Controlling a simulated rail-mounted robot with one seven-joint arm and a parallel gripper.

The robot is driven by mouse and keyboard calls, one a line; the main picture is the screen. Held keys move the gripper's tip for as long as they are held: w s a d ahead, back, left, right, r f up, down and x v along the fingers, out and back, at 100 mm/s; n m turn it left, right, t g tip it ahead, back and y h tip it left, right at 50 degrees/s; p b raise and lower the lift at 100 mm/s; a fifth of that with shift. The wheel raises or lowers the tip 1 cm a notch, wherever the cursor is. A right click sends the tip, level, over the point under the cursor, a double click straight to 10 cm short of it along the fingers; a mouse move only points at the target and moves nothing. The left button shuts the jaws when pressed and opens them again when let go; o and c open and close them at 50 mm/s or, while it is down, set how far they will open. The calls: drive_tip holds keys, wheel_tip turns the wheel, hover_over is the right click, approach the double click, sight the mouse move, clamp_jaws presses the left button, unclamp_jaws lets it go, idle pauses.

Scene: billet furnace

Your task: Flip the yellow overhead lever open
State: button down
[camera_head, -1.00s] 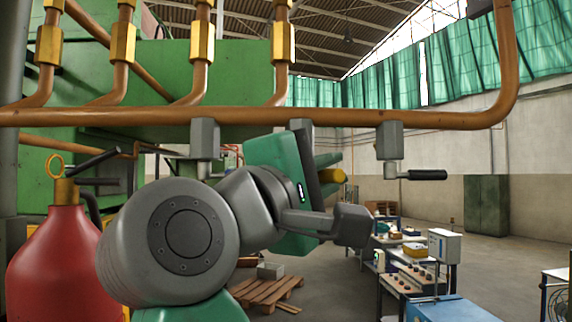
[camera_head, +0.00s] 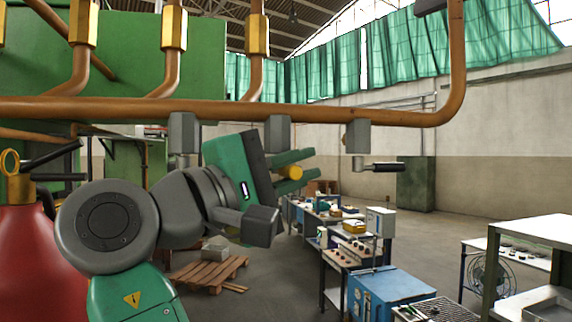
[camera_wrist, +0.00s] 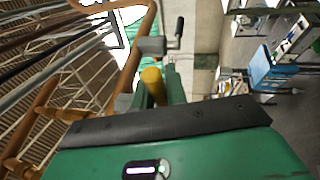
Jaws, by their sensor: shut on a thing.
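The yellow lever (camera_head: 291,172) shows as a short yellow cylinder below the middle grey block (camera_head: 278,132) on the copper pipe. My gripper (camera_head: 292,170) is shut on it, with green fingers on both sides and the yellow end showing between them. In the wrist view the yellow lever (camera_wrist: 153,86) stands between the two green fingers of my gripper (camera_wrist: 156,84). The fingers and the gripper body hide most of the lever's arm and its joint to the block.
The copper pipe (camera_head: 230,112) runs across above my arm. A black-handled lever (camera_head: 380,166) hangs from the right block, and another grey block (camera_head: 183,133) is at left. A red vessel (camera_head: 35,260) stands at left. Workbenches (camera_head: 345,252) stand lower right.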

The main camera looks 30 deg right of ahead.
sight(282, 175)
drive_tip(key=c, duration=1.4)
unclamp_jaws()
drive_tip(key=b+v, duration=0.2)
drive_tip(key=v, duration=0.5)
drive_tip(key=shift+f+b, duration=0.1)
drive_tip(key=shift+b, duration=0.25)
drive_tip(key=shift+s+a, duration=0.1)
drive_tip(key=shift+a, duration=0.3)
